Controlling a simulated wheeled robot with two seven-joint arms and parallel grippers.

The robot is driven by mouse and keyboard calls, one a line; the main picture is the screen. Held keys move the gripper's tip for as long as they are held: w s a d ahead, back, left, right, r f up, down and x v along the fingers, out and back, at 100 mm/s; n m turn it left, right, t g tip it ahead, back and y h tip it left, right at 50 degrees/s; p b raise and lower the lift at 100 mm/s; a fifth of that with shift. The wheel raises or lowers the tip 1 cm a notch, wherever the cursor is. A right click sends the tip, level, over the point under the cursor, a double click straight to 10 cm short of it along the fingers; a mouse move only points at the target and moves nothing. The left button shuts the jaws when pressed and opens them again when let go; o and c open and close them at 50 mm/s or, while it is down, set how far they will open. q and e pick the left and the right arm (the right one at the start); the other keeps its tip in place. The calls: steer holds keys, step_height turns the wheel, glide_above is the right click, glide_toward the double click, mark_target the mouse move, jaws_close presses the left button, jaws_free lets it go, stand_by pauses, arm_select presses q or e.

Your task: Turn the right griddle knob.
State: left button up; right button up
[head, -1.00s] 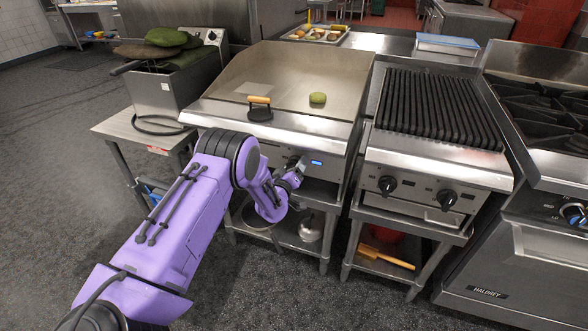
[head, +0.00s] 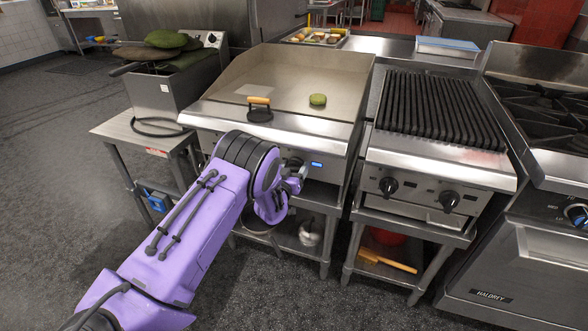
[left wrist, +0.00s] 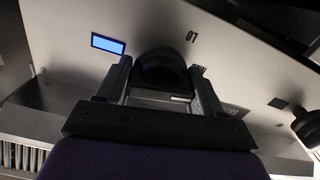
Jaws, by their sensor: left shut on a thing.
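The griddle (head: 285,75) stands at the centre of the head view, with a blue-lit display (head: 317,164) on its front panel. My left gripper (head: 299,169) is at that panel, just left of the display. In the left wrist view, a dark round knob (left wrist: 160,68) sits between the two fingers of my left gripper (left wrist: 162,84), next to the blue display (left wrist: 108,44). The gripper is shut on this griddle knob. My gripper and wrist mostly hide the knob in the head view. My right gripper is not in view.
A grill (head: 436,110) with two black front knobs stands to the right. A fryer (head: 165,92) stands left on a steel table. A press (head: 259,112) and a green round item (head: 318,99) lie on the griddle. A lower shelf under the griddle holds a pot (head: 310,233).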

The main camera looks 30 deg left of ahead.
arm_select(q)
steer(key=shift+f, duration=0.15)
steer(key=o, duration=1)
steer(key=v, duration=1)
steer(key=shift+s, duration=0.3)
steer(key=shift+d, duration=0.15)
